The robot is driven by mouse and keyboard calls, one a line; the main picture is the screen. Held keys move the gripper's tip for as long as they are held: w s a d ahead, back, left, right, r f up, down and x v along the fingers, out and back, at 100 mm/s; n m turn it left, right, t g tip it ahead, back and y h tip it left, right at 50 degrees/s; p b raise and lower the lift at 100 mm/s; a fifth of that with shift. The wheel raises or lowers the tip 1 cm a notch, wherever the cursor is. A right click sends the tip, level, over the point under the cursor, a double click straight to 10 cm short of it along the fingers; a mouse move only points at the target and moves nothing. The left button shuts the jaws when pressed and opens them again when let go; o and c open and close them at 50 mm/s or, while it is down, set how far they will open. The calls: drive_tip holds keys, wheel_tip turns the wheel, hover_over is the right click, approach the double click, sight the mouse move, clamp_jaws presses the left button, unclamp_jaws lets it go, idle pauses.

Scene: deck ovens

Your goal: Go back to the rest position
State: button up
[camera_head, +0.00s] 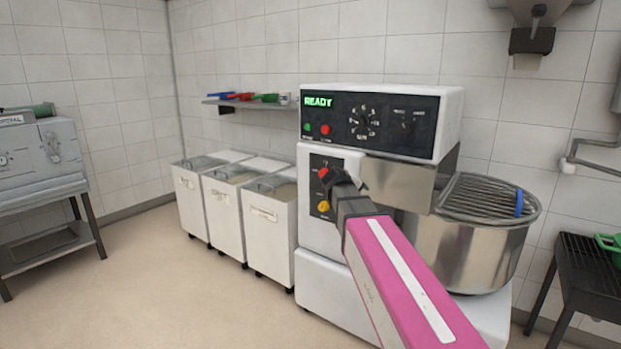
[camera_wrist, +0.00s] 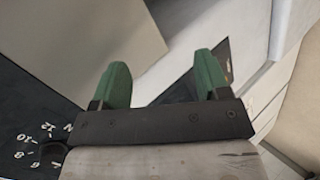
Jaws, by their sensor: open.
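My gripper (camera_wrist: 162,82) shows in the wrist view with its two green fingers spread apart and nothing between them. In the head view my pink arm reaches from the lower right to the front of the white mixer (camera_head: 378,94). The gripper end is close to the mixer's lower control panel, by a red button (camera_head: 323,173) and a yellow button (camera_head: 323,206). I cannot tell whether it touches the panel. The mixer's display (camera_head: 319,101) reads READY. The dial with numbers (camera_wrist: 40,148) shows at the lower left of the wrist view.
A steel bowl (camera_head: 455,252) with a wire guard stands right of the mixer. White wheeled bins (camera_head: 268,232) stand left of it, under a wall shelf (camera_head: 226,102) with coloured scoops. A dark stand (camera_head: 583,282) is at the far right. The floor (camera_head: 150,280) at front left is clear.

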drive_tip(key=s+f+m+g+y, duration=0.3)
drive_tip(key=s+f+g, duration=0.1)
drive_tip(key=s+f, duration=0.8)
drive_tip(key=s+d+f+m+g+y, duration=0.1)
drive_tip(key=s+f+m+g+y, duration=0.2)
drive_tip(key=s+f, duration=0.9)
wheel_tip(320, 180, down, 6)
drive_tip(key=shift+d+r+m+g+y, duration=0.15)
drive_tip(key=shift+m+g+y, duration=0.3)
drive_tip(key=shift+y, duration=0.35)
